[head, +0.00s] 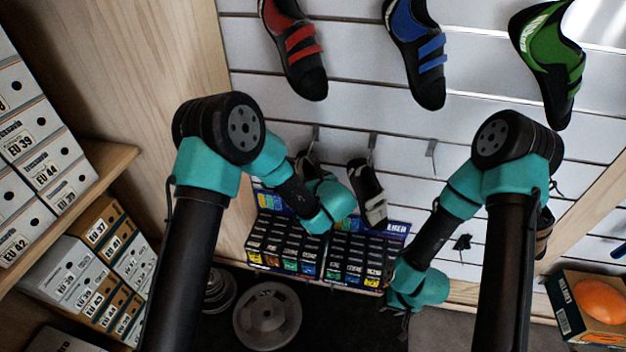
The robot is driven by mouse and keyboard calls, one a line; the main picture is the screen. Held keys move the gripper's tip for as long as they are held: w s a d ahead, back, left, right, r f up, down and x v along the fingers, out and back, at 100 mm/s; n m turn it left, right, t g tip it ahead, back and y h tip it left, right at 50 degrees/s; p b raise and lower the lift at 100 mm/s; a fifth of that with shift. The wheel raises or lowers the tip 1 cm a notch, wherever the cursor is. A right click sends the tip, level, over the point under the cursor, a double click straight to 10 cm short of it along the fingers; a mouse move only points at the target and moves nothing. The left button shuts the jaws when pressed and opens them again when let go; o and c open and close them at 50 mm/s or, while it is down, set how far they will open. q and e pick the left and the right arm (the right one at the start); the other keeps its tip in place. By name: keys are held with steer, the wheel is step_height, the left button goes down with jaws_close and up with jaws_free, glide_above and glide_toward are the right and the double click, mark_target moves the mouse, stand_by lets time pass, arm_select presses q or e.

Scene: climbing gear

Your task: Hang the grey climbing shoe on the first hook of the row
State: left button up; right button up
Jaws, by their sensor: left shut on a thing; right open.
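The grey climbing shoe (371,192), black with pale grey straps, is upright with its toe down, just below a hook (372,143) in the middle of the picture. I cannot tell whether it touches that hook. My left gripper (345,198) is shut on the shoe at its left side; its fingers are mostly hidden behind my wrist. Further left, another hook (316,132) sticks out above a dark shoe (308,162) partly hidden by my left arm. A third hook (431,148) to the right looks bare. My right gripper (404,312) is open and low, with no thing seen in it.
Shoes with red (300,45), blue (420,45) and green (550,55) hang above on the slatted wall. A display of small boxes (325,255) stands below the hooks. Shoe boxes (40,150) fill the left shelves. Grey discs (267,316) lie on the floor.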

arm_select(q)
steer(key=shift+a+f, duration=0.1)
steer(key=shift+a, duration=0.1)
steer(key=o, duration=1.1)
steer(key=shift+s+r, duration=0.25)
steer(key=shift+s, duration=0.25)
steer(key=v, duration=1.6)
steer(key=shift+d+r, duration=0.2)
steer(key=shift+d, duration=0.2)
steer(key=shift+s, duration=0.1)
